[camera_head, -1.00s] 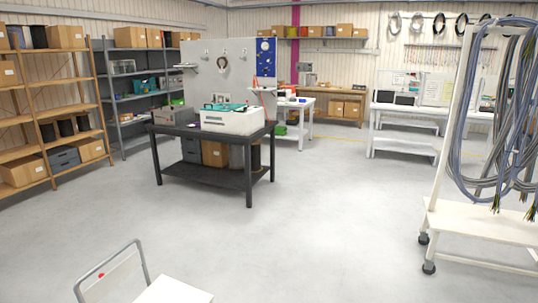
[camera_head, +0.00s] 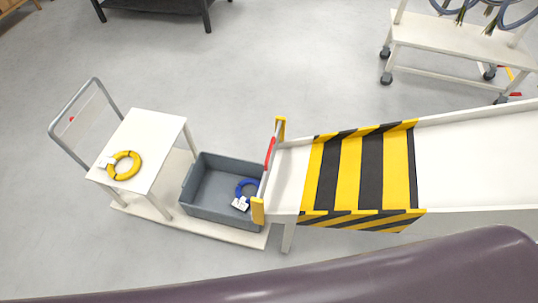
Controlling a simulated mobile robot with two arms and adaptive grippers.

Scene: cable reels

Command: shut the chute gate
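The chute (camera_head: 465,158) is a white trough coming in from the right, with a yellow and black striped section. The chute gate (camera_head: 266,172) is at its left end: a thin pale bar with a red strip, between a yellow post (camera_head: 281,129) at the far side and a yellow post (camera_head: 257,211) at the near side. I see it from above, nearly edge-on, and cannot tell how far open it is. A grey bin (camera_head: 193,192) stands just left of the gate. A blue coil (camera_head: 243,188) with a white tag lies in its right part. Neither gripper is in view.
A white cart (camera_head: 125,205) carries the bin on its low deck. A yellow coil (camera_head: 124,176) lies on the cart's raised top. A white wheeled rack (camera_head: 455,45) stands at the back right, a dark table (camera_head: 155,5) at the back. The floor between is clear.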

